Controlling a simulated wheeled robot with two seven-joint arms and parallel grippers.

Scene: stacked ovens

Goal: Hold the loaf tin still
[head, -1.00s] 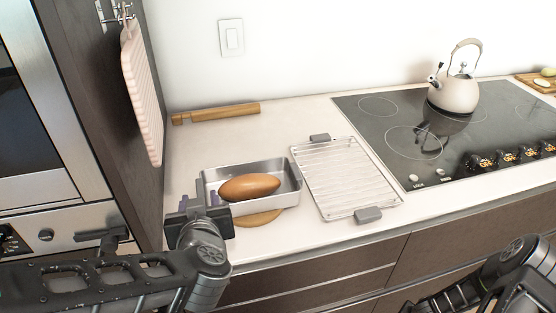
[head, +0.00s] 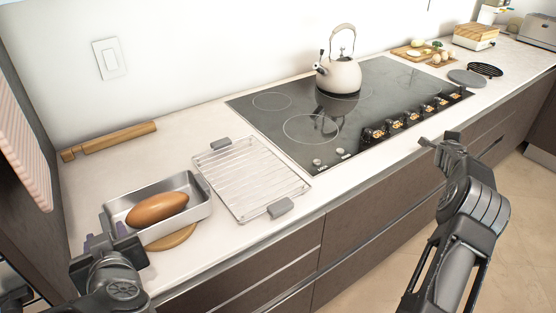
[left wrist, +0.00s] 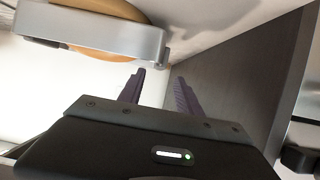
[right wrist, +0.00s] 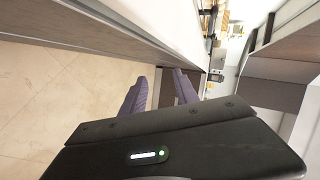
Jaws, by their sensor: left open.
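The silver loaf tin (head: 190,217) sits on the counter at the left of the head view, with a brown loaf (head: 157,208) lying in it. It also shows at the top of the left wrist view (left wrist: 110,36). My left gripper (head: 104,241) is at the tin's left end, its purple fingers apart. In the left wrist view the fingers (left wrist: 158,78) are empty and point past the tin's end; I see no contact. My right gripper (head: 436,142) is far to the right, in front of the counter edge below the cooktop. Its fingers (right wrist: 158,76) are apart and empty.
A round wooden board (head: 172,238) lies partly under the tin. A wire rack (head: 250,178) with grey handles is right of it. The black cooktop (head: 370,90) carries a kettle (head: 338,75). A cabinet side rises at the left.

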